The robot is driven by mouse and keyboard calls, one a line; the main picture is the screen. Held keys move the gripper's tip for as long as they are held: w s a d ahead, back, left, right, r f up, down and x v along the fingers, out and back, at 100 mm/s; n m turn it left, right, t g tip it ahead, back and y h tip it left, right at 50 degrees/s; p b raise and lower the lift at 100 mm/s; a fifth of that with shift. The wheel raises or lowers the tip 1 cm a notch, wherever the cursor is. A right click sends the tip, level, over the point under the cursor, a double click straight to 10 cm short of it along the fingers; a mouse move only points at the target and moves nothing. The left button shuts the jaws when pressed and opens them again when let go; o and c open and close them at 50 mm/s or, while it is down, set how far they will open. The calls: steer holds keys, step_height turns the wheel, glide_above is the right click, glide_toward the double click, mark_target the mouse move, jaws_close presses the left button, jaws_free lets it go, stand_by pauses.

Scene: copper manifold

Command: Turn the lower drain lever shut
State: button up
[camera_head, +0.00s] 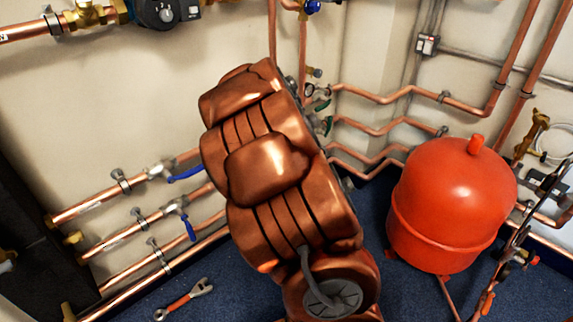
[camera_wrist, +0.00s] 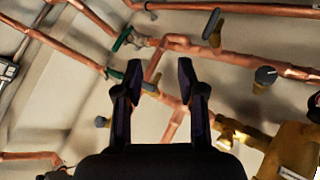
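Two blue levers show on the left pipes in the head view. The upper blue lever (camera_head: 185,174) lies roughly along its pipe; the lower blue lever (camera_head: 189,226) points down across its pipe. I cannot tell which lever is the lower drain lever. In the wrist view, my gripper (camera_wrist: 159,72) is open, its two dark fingers apart with copper pipe visible between them. A green lever (camera_wrist: 122,39) is beyond the left finger to the upper left. Another green handle (camera_wrist: 114,74) is right beside the left fingertip; contact is unclear. In the head view my arm hides the gripper.
A red tank (camera_head: 452,205) stands at the right on the blue floor. A wrench (camera_head: 184,300) lies on the floor at the lower left. Copper pipes line both walls. In the wrist view a dark knob (camera_wrist: 266,75) and a dark handle (camera_wrist: 211,24) are to the right.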

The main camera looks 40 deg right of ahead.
steer(key=w+d+f+n+t+y, duration=0.1)
steer(key=w+d+f+t, duration=0.15)
steer(key=d+f, duration=0.2)
steer(key=w+d+f+n+t, duration=0.1)
steer(key=w+d+f+t, duration=0.15)
steer(key=d, duration=0.35)
steer(key=a+f+n+t+y, duration=0.2)
steer(key=a+f+t+y, duration=0.5)
steer(key=a+t, duration=0.1)
steer(key=shift+w+d+r+b, duration=0.15)
steer(key=shift+w+b, duration=0.25)
steer(key=shift+w, duration=1.15)
steer(key=shift+w+d+r+b, duration=0.1)
steer(key=shift+w+d+b, duration=0.2)
steer(key=shift+w, duration=1.25)
steer(key=shift+a+f, duration=0.1)
jaws_close()
